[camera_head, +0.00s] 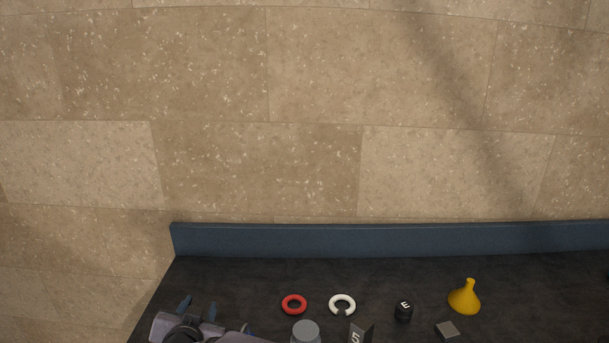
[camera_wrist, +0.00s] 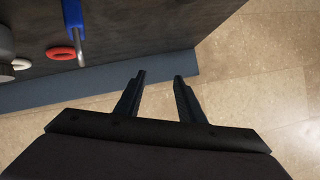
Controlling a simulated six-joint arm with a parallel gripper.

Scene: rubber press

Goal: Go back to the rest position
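My gripper (camera_wrist: 161,77) shows in the wrist view with its two dark fingers apart and nothing between them. It hangs over the blue edge strip of the table and the tiled floor or wall beyond. In the head view, part of my gripper (camera_head: 215,314) shows at the bottom left, low over the dark table. The picture's lower edge cuts off the rest of my arm.
A blue-handled tool (camera_wrist: 75,18) shows in the wrist view. A blue ledge (camera_head: 390,240) runs along the back.

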